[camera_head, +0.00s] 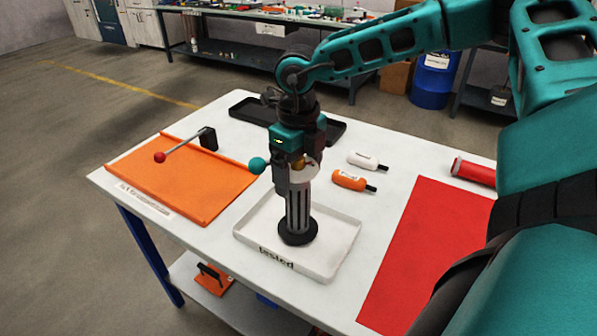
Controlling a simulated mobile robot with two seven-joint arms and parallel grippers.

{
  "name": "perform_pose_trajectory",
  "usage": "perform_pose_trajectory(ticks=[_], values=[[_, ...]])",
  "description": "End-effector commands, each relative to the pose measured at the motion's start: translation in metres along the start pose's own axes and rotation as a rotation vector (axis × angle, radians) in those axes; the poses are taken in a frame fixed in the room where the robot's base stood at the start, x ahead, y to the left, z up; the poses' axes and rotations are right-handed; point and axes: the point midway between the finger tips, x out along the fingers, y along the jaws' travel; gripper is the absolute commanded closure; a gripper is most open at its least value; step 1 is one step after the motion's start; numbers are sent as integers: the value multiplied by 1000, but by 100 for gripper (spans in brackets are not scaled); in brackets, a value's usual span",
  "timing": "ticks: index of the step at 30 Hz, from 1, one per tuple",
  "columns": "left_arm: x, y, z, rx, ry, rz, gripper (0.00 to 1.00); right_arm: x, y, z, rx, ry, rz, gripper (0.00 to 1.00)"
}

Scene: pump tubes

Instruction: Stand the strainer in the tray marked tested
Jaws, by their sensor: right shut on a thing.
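The strainer (297,212) is a grey slotted cylinder with a wide black foot. It is upright over the white tray marked tested (345,240), and its foot appears to be on the tray floor, though I cannot tell for sure that it touches. My right gripper (297,178) points down from above and is shut on the strainer's upper end, which the fingers partly hide. My left gripper is not in view.
An orange tray (190,195) lies left, with a red-knobbed rod (182,147) at its back. A teal ball (257,165) is beside my gripper. A black tray (248,110) is behind. White (366,161) and orange (350,180) bottles lie right, near a red mat (428,240).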

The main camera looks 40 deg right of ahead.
Motion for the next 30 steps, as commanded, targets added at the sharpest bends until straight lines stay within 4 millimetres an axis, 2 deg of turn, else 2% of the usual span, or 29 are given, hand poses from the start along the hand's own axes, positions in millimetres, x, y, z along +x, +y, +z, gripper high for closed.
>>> perform_pose_trajectory(ticks=[15,16,20,30], values=[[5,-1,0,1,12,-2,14,10,0,1,0,-4,0,98],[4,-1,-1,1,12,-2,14,9,0,0,0,-2,1,13],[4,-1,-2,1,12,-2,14,9,0,0,0,-1,1,1],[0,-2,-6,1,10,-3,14,4,0,0,0,-1,0,0]])
